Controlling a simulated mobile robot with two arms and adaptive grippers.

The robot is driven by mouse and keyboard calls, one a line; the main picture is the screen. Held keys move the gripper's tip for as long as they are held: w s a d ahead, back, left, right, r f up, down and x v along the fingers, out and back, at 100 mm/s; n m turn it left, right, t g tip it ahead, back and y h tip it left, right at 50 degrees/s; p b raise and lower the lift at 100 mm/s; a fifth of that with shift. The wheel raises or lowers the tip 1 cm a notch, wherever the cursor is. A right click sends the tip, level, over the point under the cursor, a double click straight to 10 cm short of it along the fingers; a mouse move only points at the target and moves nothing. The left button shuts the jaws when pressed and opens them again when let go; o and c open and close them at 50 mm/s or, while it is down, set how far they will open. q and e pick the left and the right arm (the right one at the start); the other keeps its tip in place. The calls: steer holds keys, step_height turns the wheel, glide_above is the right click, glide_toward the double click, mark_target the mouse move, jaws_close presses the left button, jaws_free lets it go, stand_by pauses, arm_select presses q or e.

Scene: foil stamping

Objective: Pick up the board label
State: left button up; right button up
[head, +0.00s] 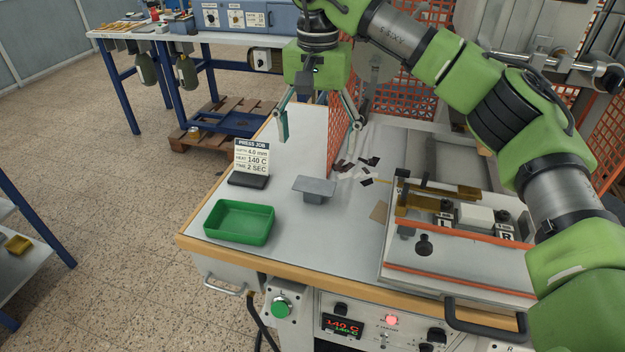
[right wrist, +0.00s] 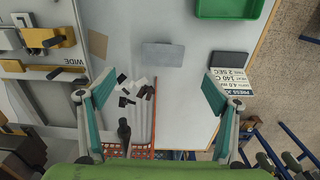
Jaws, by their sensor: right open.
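No piece is plainly marked as the board label, and I cannot tell which one it is. Small dark and white pieces (head: 358,168) lie scattered on the grey bench top; they also show in the right wrist view (right wrist: 136,92). A printed press job card (head: 252,156) stands upright in a dark base (head: 248,181). My right gripper (head: 320,128) is open and empty above the back of the bench. In the right wrist view its fingers (right wrist: 158,78) are spread wide, with the scattered pieces nearer the left finger and the card by the right. My left gripper is out of view.
A grey raised plate (head: 314,187) and a green tray (head: 240,222) stand on the bench. A brown piece (head: 379,211) lies beside the press fixture (head: 460,262) on the right.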

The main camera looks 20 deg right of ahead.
mark_target(315, 185)
step_height(315, 185, down, 3)
steer(key=shift+d+f, duration=0.1)
steer(key=shift+f, duration=0.1)
steer(key=f, duration=0.1)
steer(key=f+p, duration=0.1)
steer(key=f, duration=0.1)
steer(key=shift+w+p, duration=0.3)
steer(key=f+p, duration=0.1)
steer(key=f, duration=0.2)
steer(key=shift+w+f, duration=0.2)
steer(key=shift+f, duration=0.2)
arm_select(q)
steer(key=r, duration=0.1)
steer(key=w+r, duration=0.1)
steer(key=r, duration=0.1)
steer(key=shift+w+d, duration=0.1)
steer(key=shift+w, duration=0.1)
arm_select(e)
steer(key=shift+a, duration=0.2)
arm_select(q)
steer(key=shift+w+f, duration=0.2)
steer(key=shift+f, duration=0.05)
arm_select(e)
steer(key=shift+f, duration=0.25)
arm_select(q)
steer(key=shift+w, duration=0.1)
arm_select(e)
steer(key=c, duration=0.8)
